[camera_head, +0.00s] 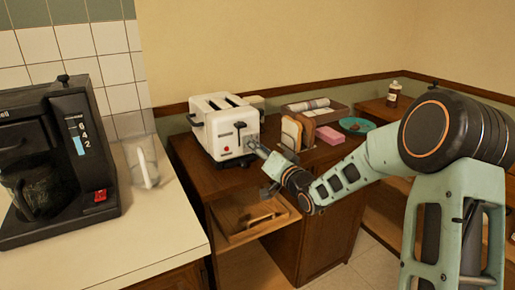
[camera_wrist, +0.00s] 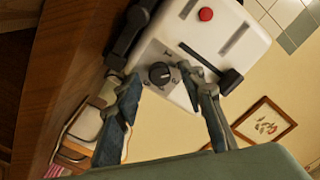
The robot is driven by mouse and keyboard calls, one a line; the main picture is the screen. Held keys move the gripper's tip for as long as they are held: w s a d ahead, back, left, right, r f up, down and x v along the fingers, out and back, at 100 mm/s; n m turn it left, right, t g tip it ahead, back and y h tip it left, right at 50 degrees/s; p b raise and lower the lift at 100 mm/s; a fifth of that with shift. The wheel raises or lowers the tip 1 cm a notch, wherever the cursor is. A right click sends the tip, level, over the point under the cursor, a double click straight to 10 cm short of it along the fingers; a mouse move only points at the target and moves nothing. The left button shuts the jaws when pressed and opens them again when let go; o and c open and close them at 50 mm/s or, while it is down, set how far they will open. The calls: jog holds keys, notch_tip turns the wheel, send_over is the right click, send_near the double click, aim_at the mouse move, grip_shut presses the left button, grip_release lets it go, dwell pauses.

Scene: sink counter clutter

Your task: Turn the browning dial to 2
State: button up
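A white two-slot toaster (camera_head: 223,125) stands upright on the brown wooden cabinet in the head view. Its end face fills the top of the wrist view (camera_wrist: 205,45). The browning dial (camera_wrist: 160,73) is a round black knob with a pale pointer line and small marks around it, too small to read surely. My gripper (camera_wrist: 163,72) is open, with one finger on each side of the dial. I cannot tell whether either fingertip touches the knob. In the head view my gripper (camera_head: 260,149) is at the toaster's right end and hides the dial.
Bread slices (camera_head: 297,131), a pink block (camera_head: 329,136), a tray (camera_head: 318,110) and a teal plate (camera_head: 356,125) stand right of the toaster. A black coffee maker (camera_head: 62,160) stands on the left counter.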

jog(key=shift+s, duration=0.1)
jog(key=v, duration=1.2)
